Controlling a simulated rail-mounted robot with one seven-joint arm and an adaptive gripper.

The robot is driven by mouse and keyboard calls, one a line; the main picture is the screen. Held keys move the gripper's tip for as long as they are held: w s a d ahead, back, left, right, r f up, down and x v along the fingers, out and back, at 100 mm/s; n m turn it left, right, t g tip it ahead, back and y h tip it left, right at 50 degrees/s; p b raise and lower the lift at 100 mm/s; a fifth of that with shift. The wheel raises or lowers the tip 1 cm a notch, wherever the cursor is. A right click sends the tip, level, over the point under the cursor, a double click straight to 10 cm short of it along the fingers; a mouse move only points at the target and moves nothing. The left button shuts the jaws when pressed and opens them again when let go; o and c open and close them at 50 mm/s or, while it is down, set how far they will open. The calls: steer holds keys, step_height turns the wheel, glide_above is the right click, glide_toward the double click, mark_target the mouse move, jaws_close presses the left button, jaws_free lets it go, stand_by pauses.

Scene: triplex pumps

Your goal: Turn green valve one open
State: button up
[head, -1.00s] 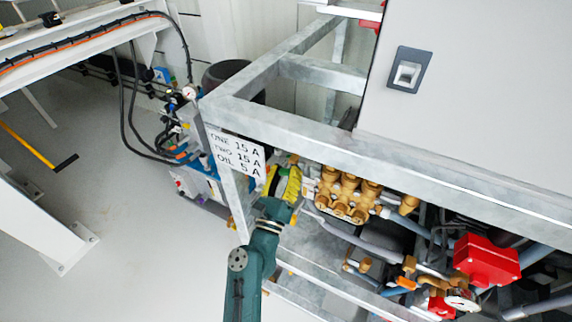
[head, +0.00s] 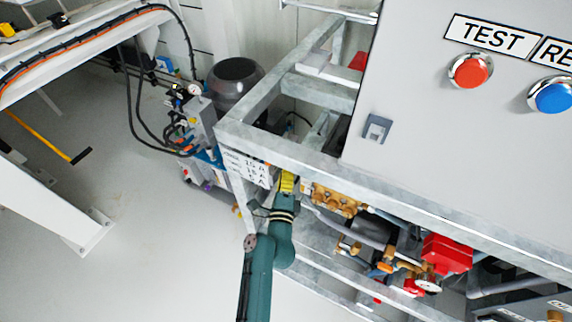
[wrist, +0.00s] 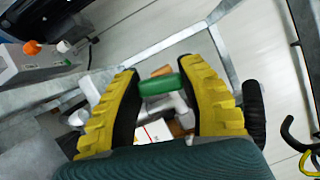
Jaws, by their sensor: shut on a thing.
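The green valve handle (wrist: 160,84) shows in the wrist view as a short green bar on a pale grey fitting. My gripper (wrist: 160,76) has yellow ribbed fingers with dark inner pads, one on each side of the handle. It is shut on the green handle, which spans the gap between the fingers near their tips. In the head view my gripper (head: 287,183) is at the frame corner, beside the brass pump parts. The green handle is hidden in that view.
A metal frame (head: 300,152) with a white label (head: 245,168) stands close to my gripper. Brass pump parts (head: 335,200) and a red box (head: 447,254) are to its right. A grey panel with a red button (head: 471,71) stands above. Open floor (head: 150,250) is at left.

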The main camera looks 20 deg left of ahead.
steer(key=shift+r+n+g+p, duration=0.15)
steer(key=shift+n+g+p, duration=0.15)
steer(key=shift+n+p, duration=0.7)
steer(key=shift+p, duration=0.35)
steer(key=shift+f+n, duration=0.25)
steer(key=shift+n, duration=0.05)
steer(key=o, duration=1.2)
steer(key=shift+r, duration=0.1)
steer(key=v, duration=1.2)
steer(key=shift+r, duration=0.25)
